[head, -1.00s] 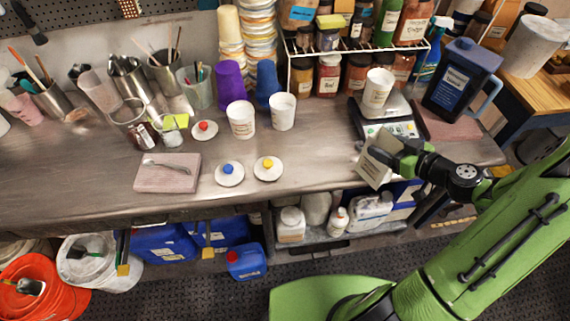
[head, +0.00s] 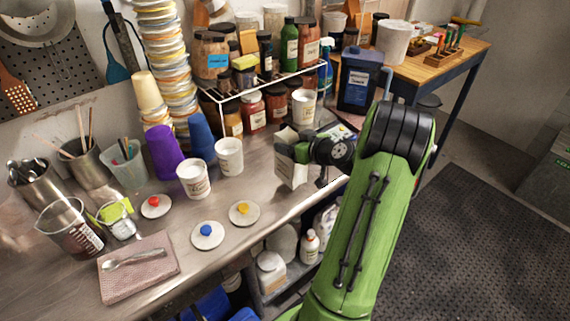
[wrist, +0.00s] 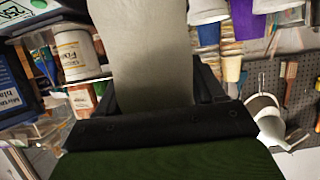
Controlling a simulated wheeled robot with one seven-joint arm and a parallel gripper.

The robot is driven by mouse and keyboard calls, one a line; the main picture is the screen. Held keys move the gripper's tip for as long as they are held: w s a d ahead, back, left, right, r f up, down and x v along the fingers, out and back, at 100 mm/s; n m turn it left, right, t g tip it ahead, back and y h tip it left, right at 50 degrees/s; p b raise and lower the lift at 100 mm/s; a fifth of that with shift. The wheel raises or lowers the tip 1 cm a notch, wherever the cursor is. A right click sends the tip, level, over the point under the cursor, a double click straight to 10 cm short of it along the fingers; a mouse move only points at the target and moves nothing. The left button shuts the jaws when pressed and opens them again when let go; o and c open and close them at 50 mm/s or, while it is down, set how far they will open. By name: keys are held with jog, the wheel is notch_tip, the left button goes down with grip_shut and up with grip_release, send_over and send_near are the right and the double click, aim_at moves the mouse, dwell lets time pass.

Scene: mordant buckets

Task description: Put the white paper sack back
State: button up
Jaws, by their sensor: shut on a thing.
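The white paper sack (head: 288,158) is in my gripper (head: 303,152), held near the front edge of the steel counter, right of the white tubs in the head view. In the wrist view the sack (wrist: 155,50) rises pale and plain between the dark fingers of my gripper (wrist: 160,100), which are shut on it. My wrist and arm hide part of the sack in the head view. I cannot tell whether its base touches the counter.
Two white tubs (head: 193,179) stand left of the sack, with lids (head: 244,213) in front. A wire rack (head: 262,88) of jars stands behind. A white cup (head: 303,106) and a dark blue jug (head: 358,80) are behind my arm. A wooden table (head: 440,65) is at back right.

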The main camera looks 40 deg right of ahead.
jog(key=f, duration=0.3)
jog(key=shift+a+f, duration=0.35)
jog(key=shift+f, duration=0.05)
jog(key=shift+d, duration=0.2)
jog(key=shift+a, duration=0.1)
jog(key=shift+f+b, duration=0.15)
jog(key=shift+b, duration=0.25)
jog(key=o, duration=1.6)
jog(key=shift+o, duration=0.2)
